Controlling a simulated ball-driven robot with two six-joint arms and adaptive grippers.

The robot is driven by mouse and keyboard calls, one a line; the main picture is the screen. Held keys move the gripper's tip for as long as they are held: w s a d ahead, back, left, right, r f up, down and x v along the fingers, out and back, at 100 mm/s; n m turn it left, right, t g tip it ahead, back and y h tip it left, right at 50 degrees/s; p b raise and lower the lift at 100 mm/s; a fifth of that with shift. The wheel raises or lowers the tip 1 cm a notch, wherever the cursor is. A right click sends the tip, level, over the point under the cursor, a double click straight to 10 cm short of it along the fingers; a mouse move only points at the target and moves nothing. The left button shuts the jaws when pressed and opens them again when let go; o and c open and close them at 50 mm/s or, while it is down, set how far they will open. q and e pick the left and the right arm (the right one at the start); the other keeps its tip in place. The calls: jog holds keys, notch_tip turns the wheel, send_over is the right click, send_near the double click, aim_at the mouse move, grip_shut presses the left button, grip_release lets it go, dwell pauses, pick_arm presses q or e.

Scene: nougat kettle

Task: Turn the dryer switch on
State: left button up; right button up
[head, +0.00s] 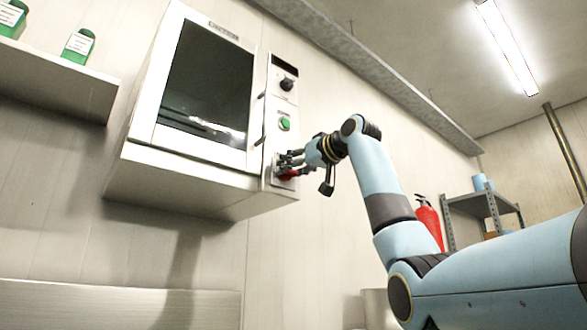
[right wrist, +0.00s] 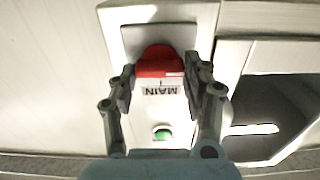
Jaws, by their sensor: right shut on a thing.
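The dryer (head: 185,171) is a white wall-mounted cabinet with a dark glass door and a narrow control panel on its right side. Low on the panel sits a red switch (head: 289,174), partly hidden by my right gripper (head: 283,163). In the right wrist view the red switch (right wrist: 158,61) sits on a plate above an upside-down label reading MAIN. My right gripper (right wrist: 159,80) has its fingers on both sides of the red switch and is shut on it. My left gripper is not in view.
A green button (head: 284,124) and a black knob (head: 287,84) are higher on the panel. A shelf (head: 50,80) with green containers is at the left. A red fire extinguisher (head: 429,222) and a grey rack (head: 485,205) stand behind my right arm.

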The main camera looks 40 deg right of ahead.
jog(key=shift+c, duration=0.8)
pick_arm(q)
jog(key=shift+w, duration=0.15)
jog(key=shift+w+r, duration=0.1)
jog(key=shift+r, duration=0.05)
pick_arm(e)
jog(key=m+p, duration=0.6)
jog(key=m, duration=0.7)
jog(key=shift+d, duration=0.2)
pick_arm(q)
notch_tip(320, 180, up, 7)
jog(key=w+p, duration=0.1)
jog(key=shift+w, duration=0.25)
pick_arm(e)
jog(key=shift+f+m, duration=0.2)
jog(key=shift+m, duration=2.2)
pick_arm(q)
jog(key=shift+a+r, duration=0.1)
